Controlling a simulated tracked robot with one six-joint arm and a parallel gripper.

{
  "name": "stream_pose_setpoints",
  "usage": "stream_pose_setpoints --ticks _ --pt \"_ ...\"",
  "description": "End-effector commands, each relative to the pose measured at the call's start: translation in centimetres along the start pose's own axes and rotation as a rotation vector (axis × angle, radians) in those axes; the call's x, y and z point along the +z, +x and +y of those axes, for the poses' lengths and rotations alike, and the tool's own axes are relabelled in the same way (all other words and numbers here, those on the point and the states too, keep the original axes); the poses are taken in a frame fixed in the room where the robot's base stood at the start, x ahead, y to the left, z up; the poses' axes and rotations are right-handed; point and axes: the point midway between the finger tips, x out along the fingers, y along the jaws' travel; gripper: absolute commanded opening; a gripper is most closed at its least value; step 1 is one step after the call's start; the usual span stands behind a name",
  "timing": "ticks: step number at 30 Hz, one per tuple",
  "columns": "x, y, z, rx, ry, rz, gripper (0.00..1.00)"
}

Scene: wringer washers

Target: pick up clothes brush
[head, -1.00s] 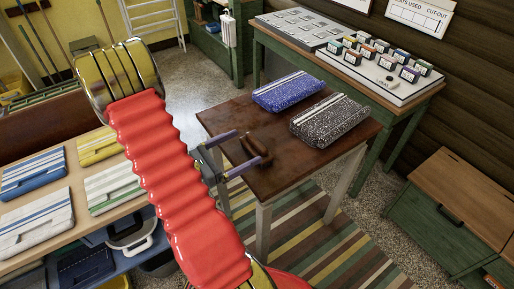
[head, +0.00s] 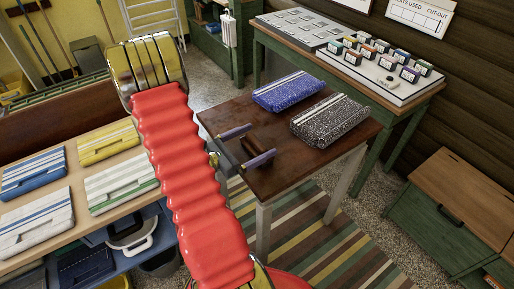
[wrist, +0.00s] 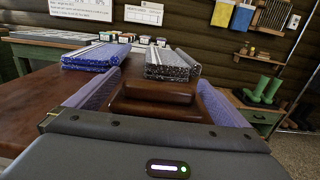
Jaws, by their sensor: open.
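The clothes brush (head: 249,147) is a dark brown wooden block on the brown table (head: 290,172), near its left edge. In the wrist view the brush (wrist: 152,108) lies between the two purple fingers, with a lighter upper part over a wider base. My gripper (head: 262,140) is open, low over the table, with one finger on each side of the brush. In the wrist view my gripper (wrist: 158,78) shows a gap beside the brush on the left; on the right the finger is very close, and contact cannot be told. The brush's underside is hidden.
A green table (head: 424,108) with small boxes stands behind. A shelf with folded cloths (head: 120,183) is at the left.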

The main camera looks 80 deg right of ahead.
Motion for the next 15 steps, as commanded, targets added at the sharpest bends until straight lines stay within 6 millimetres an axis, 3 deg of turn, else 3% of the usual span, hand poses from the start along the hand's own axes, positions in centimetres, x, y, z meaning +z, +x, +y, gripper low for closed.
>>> stream_pose_setpoints --ticks 9,15 --pt "-0.2 3.6 -0.1 -0.003 0.001 0.001 1.0" --pt "-0.2 4.5 -0.1 0.0 0.0 0.001 1.0"
